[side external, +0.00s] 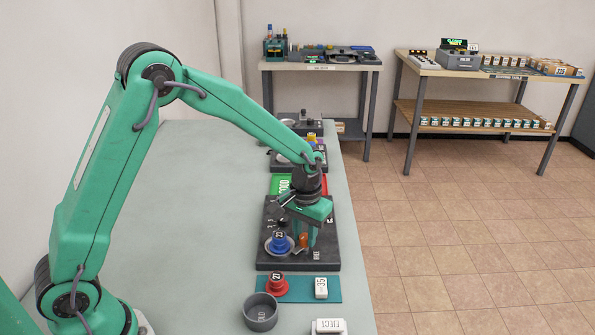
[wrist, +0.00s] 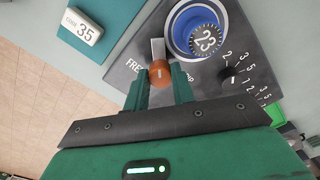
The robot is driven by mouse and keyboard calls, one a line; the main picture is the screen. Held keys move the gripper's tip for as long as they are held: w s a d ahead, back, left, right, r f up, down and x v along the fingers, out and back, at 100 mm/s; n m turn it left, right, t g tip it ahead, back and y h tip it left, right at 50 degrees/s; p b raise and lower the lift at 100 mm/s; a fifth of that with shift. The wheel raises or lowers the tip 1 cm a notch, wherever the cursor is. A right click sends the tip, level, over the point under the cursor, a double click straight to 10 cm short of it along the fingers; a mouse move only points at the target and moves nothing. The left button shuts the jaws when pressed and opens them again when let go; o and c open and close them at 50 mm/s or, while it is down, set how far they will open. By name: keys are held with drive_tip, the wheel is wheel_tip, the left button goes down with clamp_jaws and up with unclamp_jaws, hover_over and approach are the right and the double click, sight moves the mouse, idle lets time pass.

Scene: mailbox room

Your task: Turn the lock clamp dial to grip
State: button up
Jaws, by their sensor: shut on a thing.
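The lock clamp dial is a small orange knob (wrist: 160,73) with a pale mark, on the dark fixture board (side external: 271,222). In the wrist view it sits between a label starting "FRE" on the left and a partly hidden label ending in "IP" on the right. My gripper (wrist: 160,82) is shut on the knob, a green finger on each side. In the side view my gripper (side external: 304,240) points down at the board's right part, with orange showing beside the fingers. A blue lock numbered 23 (wrist: 204,38) sits in a round holder beside the dial.
A red piece marked 27 (side external: 275,284) and a white tag marked 35 (side external: 321,287) lie on a teal mat (side external: 299,291). A grey cup marked OLD (side external: 260,312) and a white EJECT block (side external: 329,327) are in front. Green and red panels lie behind the board.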

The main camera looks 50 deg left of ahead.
sight(305, 236)
drive_tip(key=m, duration=0.4)
drive_tip(key=shift+m, duration=0.3)
drive_tip(key=m, duration=0.4)
drive_tip(key=shift+d+m, duration=0.1)
drive_tip(key=shift+m, duration=0.3)
drive_tip(key=o, duration=1)
drive_tip(key=shift+r, duration=3.9)
drive_tip(key=shift+r, duration=0.1)
